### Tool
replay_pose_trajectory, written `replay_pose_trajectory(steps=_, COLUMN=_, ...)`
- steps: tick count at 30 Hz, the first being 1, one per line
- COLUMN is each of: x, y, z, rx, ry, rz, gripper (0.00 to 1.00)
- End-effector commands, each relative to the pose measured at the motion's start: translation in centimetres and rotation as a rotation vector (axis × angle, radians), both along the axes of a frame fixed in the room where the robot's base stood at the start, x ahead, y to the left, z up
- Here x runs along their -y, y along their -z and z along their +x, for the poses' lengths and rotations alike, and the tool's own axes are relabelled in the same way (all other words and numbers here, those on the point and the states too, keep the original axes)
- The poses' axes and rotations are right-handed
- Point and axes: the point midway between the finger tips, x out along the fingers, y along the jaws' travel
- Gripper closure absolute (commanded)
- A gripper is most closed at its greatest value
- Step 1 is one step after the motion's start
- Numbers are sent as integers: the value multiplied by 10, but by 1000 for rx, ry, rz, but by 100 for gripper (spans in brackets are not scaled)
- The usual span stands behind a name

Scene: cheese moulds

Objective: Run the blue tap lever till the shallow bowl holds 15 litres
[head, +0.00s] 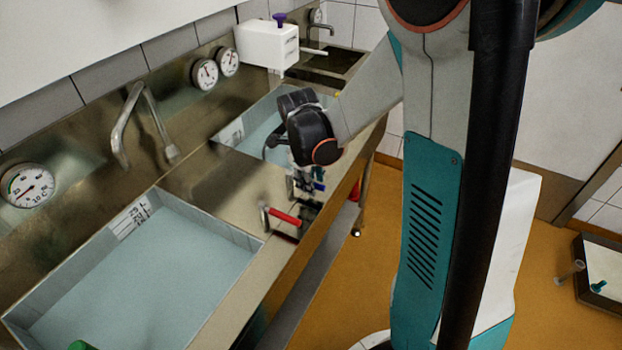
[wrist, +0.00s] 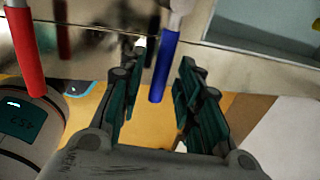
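The blue tap lever (wrist: 163,68) hangs between the two fingers of my gripper (wrist: 157,100) in the wrist view. The fingers are open, with a visible gap on each side of the lever. In the head view a small blue part (head: 318,186) shows below my wrist, at the front of the counter; my fingers are mostly hidden there. Two pale, liquid-filled basins show: a near one (head: 212,232) at lower left and a middle one (head: 232,130), partly covered by my wrist. I cannot tell which is the shallow bowl or read litres.
A red lever (head: 284,216) sticks out left of the blue one; it also shows in the wrist view (wrist: 25,50). Round dials (head: 28,185) line the back wall. A bent spout (head: 122,125) stands behind the near basin. Orange floor (head: 375,225) lies open before the counter.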

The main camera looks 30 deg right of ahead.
Motion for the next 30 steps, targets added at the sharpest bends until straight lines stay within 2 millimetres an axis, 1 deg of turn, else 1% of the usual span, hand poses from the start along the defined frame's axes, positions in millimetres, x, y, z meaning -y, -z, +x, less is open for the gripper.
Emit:
replay_pose_trajectory(steps=9, x=0, y=-1, z=0, rx=0, ry=-1, rz=0, gripper=65)
replay_pose_trajectory(steps=14, x=-2, y=-13, z=-1, rx=0, ry=-2, rz=-1, gripper=65)
replay_pose_trajectory(steps=17, x=-5, y=-28, z=-3, rx=0, ry=-2, rz=0, gripper=65)
replay_pose_trajectory(steps=24, x=-13, y=-74, z=-8, rx=-1, ry=-3, rz=0, gripper=65)
replay_pose_trajectory(steps=30, x=-18, y=-103, z=-10, rx=-1, ry=-1, rz=-1, gripper=65)
